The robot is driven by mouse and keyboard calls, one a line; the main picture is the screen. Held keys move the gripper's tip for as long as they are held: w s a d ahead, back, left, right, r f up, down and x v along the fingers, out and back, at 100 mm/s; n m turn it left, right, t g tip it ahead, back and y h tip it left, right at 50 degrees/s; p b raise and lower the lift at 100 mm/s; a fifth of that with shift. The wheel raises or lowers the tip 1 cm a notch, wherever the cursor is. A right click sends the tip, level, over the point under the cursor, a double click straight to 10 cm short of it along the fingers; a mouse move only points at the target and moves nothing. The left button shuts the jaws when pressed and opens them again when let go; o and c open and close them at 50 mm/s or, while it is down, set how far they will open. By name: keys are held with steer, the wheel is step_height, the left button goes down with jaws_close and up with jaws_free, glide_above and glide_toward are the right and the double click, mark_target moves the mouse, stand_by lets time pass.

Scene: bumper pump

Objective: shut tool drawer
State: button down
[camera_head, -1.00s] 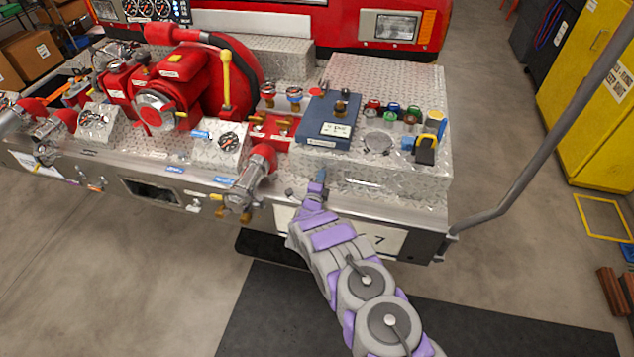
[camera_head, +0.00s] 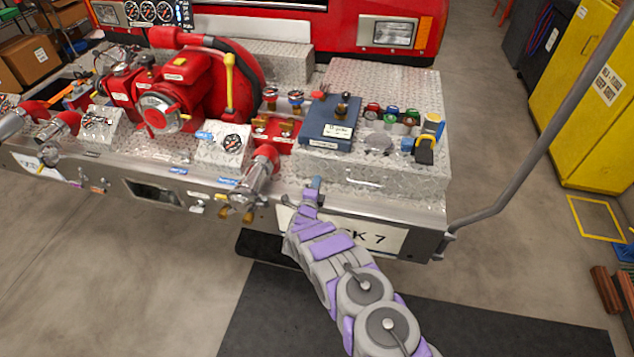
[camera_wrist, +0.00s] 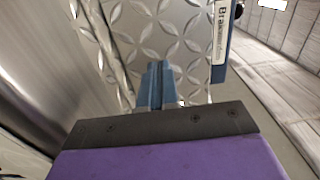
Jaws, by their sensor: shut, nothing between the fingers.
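The tool drawer (camera_head: 400,182) is the diamond-plate front with a pale bar handle (camera_head: 364,183), low in the metal box at the right of the bumper. Whether it sits flush with the box is hard to tell. My gripper (camera_head: 316,182) is at the left end of this front, left of the handle. In the wrist view its blue fingers (camera_wrist: 158,85) are together and empty, pointing along the diamond plate (camera_wrist: 160,30). Contact with the plate cannot be made out, and the handle does not show there.
A blue case (camera_head: 330,120) and several coloured caps lie on the box top. A red valve outlet (camera_head: 262,165) stands just left of my gripper. A grey pole (camera_head: 545,140) rises at the bumper's right end. The floor in front is open, with a black mat (camera_head: 470,325).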

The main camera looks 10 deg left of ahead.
steer(key=shift+s, duration=0.75)
steer(key=shift+s+d+r, duration=0.1)
steer(key=shift+s, duration=0.25)
steer(key=shift+s+d+f+p, duration=0.2)
steer(key=shift+f+p, duration=0.1)
steer(key=s+p, duration=0.1)
steer(key=s, duration=0.7)
steer(key=shift+a+p, duration=0.2)
steer(key=shift+p, duration=0.15)
steer(key=shift+d, duration=0.1)
